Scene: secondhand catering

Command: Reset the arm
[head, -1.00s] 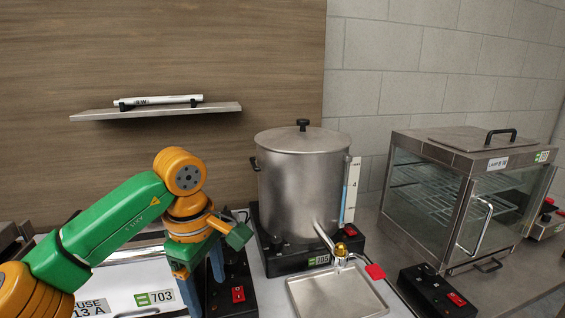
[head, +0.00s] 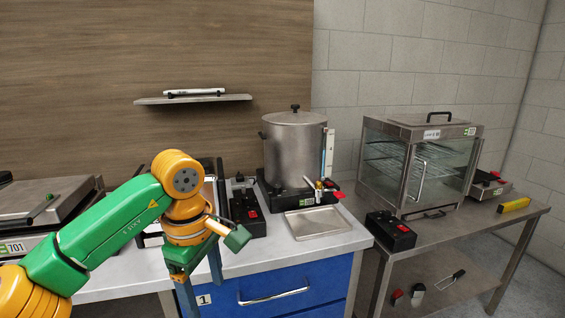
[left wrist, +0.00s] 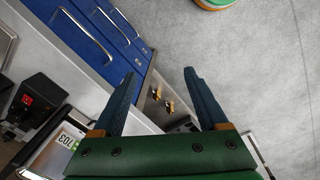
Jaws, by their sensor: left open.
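My left arm comes in from the left in the head view, green and orange. Its left gripper (head: 201,290) points down in front of the white counter's front edge, with two dark blue fingers. In the left wrist view the left gripper (left wrist: 160,92) has its fingers spread apart with nothing between them. Below it are the floor and the blue drawer fronts. My right gripper is not in view.
A steel urn (head: 293,150) with a drip tray (head: 318,222) stands on the counter (head: 240,262) above blue drawers (head: 278,290). A glass display cabinet (head: 420,165) and black control box (head: 390,232) stand on the steel table (head: 450,232). A wall shelf (head: 193,99) hangs behind.

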